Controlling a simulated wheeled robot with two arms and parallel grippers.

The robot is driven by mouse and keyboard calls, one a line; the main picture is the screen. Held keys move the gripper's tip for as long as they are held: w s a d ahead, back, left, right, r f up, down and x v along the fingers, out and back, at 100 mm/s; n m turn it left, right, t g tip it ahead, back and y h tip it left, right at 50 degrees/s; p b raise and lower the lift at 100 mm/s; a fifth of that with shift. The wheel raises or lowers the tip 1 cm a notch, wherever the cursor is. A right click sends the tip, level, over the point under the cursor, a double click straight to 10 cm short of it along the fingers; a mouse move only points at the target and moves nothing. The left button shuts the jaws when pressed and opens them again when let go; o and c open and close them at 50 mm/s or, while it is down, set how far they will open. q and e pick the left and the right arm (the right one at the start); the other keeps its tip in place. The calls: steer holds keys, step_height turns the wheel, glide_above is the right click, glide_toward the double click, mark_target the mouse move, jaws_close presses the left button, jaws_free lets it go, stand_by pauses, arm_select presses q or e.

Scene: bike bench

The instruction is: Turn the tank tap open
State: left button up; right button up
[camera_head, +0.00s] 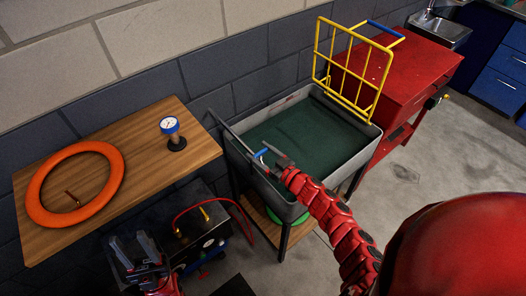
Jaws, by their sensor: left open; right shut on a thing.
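The tank (364,128) is a grey basin on a dark stand, with dark green inside. A grey bar or spout (228,128) slants over its left side. The blue tap handle (261,153) sits at the tank's near left rim. My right gripper (277,160) reaches in from the right and is shut on the blue handle, whose grip end is partly hidden by the jaws. My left gripper (138,250) is open and empty at the lower left, below the front edge of the wooden table and apart from the tank.
A wooden table (150,125) on the left holds an orange ring (36,205) and a gauge (170,126). A yellow rack (318,52) stands at the tank's back. A red cabinet (425,62) adjoins on the right. A dark machine with a red hose (178,216) stands near my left gripper.

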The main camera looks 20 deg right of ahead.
steer(key=shift+d+f, duration=0.1)
stand_by(0.3)
steer(key=o, duration=1.2)
steer(key=shift+o, duration=0.2)
steer(key=shift+s+d, duration=0.25)
steer(key=shift+s, duration=0.2)
steer(key=b+v, duration=0.4)
steer(key=v, duration=1.2)
steer(key=shift+s+d, duration=0.15)
steer(key=shift+s, duration=0.05)
